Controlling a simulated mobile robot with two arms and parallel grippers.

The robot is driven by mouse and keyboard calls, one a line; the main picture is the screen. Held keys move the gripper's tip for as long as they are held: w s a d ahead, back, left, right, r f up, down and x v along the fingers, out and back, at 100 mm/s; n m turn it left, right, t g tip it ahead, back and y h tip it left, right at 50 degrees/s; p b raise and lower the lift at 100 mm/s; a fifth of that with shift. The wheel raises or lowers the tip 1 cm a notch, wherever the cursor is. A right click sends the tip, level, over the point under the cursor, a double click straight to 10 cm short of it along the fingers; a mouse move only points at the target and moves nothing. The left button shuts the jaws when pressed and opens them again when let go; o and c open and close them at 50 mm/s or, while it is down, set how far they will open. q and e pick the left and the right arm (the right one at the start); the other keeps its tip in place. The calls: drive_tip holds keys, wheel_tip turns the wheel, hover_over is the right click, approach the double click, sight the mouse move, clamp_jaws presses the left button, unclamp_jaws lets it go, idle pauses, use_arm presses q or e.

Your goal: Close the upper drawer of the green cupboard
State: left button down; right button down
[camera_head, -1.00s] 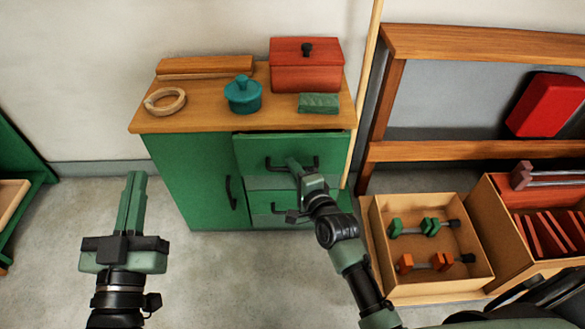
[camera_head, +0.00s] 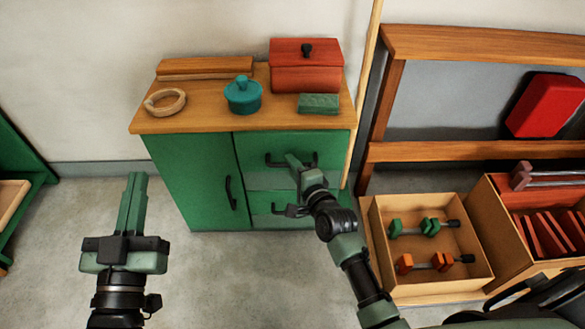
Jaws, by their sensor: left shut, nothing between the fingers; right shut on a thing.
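The green cupboard (camera_head: 185,178) stands against the wall with a wooden top. Its upper drawer (camera_head: 262,146) has a dark bar handle (camera_head: 274,158), and its front now looks about level with the cupboard's face. My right gripper (camera_head: 294,160) is shut on the upper drawer's handle; the arm hides part of the drawer fronts. The left door has a dark upright handle (camera_head: 230,192). My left gripper (camera_head: 136,178) is shut and empty, above the floor left of the cupboard.
On the top stand a red box (camera_head: 306,78), a teal pot (camera_head: 242,98), a green block (camera_head: 318,104), a wooden ring (camera_head: 160,110) and a wooden bar (camera_head: 200,66).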

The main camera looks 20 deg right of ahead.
use_arm(q)
drive_tip(key=shift+f+g, duration=0.3)
drive_tip(key=shift+f, duration=0.15)
use_arm(e)
drive_tip(key=shift+w+d, duration=0.2)
drive_tip(key=shift+w, duration=0.35)
drive_tip(key=shift+w+d, duration=0.15)
drive_tip(key=shift+w, duration=0.35)
drive_tip(key=c, duration=1.5)
unclamp_jaws()
drive_tip(key=shift+w, duration=0.1)
use_arm(q)
drive_tip(key=shift+w, duration=0.1)
use_arm(e)
drive_tip(key=shift+o, duration=0.2)
drive_tip(key=shift+r, duration=0.1)
